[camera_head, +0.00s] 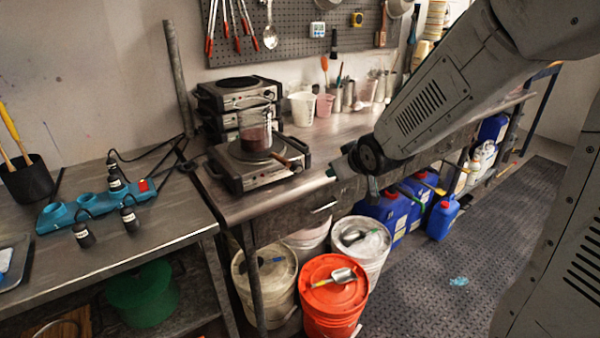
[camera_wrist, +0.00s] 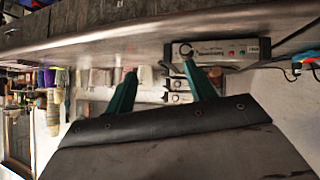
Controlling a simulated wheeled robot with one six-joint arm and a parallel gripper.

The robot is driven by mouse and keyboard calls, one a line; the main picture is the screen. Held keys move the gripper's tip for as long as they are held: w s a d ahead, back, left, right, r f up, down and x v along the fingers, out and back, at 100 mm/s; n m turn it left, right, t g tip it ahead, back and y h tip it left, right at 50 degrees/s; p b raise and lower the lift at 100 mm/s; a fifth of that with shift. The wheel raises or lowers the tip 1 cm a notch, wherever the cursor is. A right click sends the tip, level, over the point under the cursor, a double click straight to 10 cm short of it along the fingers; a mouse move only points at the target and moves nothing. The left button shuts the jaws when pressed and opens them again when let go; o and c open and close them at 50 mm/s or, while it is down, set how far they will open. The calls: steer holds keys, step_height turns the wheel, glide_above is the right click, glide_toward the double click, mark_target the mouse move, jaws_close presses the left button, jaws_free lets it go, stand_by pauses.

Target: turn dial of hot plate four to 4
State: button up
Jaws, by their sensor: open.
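A silver hot plate (camera_head: 240,176) stands at the near left end of the steel bench, with a beaker of dark red liquid (camera_head: 255,138) on it. More hot plates (camera_head: 236,90) are stacked behind it. Which one is number four cannot be read. My wrist view is upside down; it shows the near plate's front panel (camera_wrist: 232,50), with a round black dial (camera_wrist: 186,50) and small red and green lights. The dial's setting is too small to read. My gripper (camera_head: 331,172) is open and empty, right of the near plate in the head view. In the wrist view its teal fingers (camera_wrist: 160,68) are spread, the right fingertip appearing near the dial.
A teal power strip (camera_head: 95,204) with black plugs and cables lies on the left table. White cups (camera_head: 302,108) stand behind on the bench. Below are an orange bucket (camera_head: 333,300), white buckets (camera_head: 362,243) and blue jugs (camera_head: 385,209).

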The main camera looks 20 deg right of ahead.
steer(key=w+a+f+n+t+y, duration=0.1)
steer(key=w+f+t+y, duration=0.1)
steer(key=w+f+t, duration=0.3)
steer(key=n+t+y, duration=0.2)
steer(key=y, duration=0.2)
glide_toward(299, 169)
steer(key=x, duration=0.8)
steer(key=shift+w+a, duration=0.1)
steer(key=shift+w, duration=0.2)
steer(key=c, duration=1)
